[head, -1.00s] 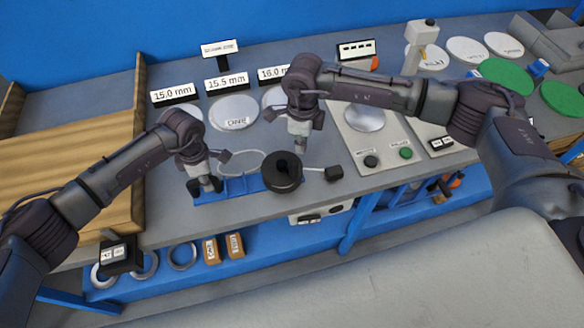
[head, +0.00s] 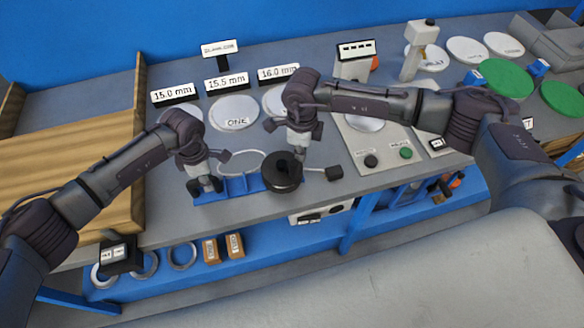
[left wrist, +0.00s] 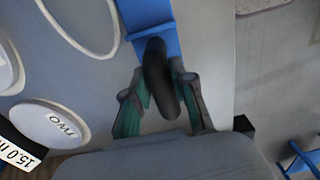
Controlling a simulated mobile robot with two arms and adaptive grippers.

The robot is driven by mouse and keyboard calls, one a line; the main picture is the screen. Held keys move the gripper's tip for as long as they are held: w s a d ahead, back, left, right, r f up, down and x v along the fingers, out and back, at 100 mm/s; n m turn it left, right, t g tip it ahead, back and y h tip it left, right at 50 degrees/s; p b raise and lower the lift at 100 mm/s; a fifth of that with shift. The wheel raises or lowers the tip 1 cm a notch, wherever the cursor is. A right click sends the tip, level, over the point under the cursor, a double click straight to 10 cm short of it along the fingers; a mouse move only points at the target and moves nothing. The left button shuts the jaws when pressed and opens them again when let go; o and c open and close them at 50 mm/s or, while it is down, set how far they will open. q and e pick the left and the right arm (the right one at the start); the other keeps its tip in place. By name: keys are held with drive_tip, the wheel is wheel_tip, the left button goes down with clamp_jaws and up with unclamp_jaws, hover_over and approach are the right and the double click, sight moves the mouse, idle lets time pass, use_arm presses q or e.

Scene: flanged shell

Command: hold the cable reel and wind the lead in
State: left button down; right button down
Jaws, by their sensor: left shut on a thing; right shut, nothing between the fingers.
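The cable reel has a black round drum (head: 282,180) beside a blue frame (head: 236,187) on the bench. A pale lead runs right from the drum to a black end piece (head: 334,173). My left gripper (head: 207,187) is at the frame's left end. In the left wrist view its fingers (left wrist: 162,100) are shut on a black oblong grip (left wrist: 160,75) at the end of the blue frame. My right gripper (head: 299,156) is shut and empty, at the drum's upper right edge. I cannot tell whether it touches the drum.
Behind the reel are labelled pale discs (head: 234,112) and a panel with black and green buttons (head: 405,153). A wooden tray (head: 70,160) stands at the left. The bench's front edge is close to the reel, above a blue lower shelf (head: 270,240).

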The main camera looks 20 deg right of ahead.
sight(296, 161)
drive_tip(key=shift+s+a, duration=0.5)
drive_tip(key=shift+s, duration=0.25)
drive_tip(key=shift+s+a, duration=0.4)
drive_tip(key=shift+a, duration=0.1)
drive_tip(key=shift+w+d+r, duration=0.1)
drive_tip(key=shift+r, duration=4.45)
use_arm(q)
drive_tip(key=c, duration=0.9)
unclamp_jaws()
wheel_tip(296, 161, up, 12)
drive_tip(key=shift+r, duration=0.1)
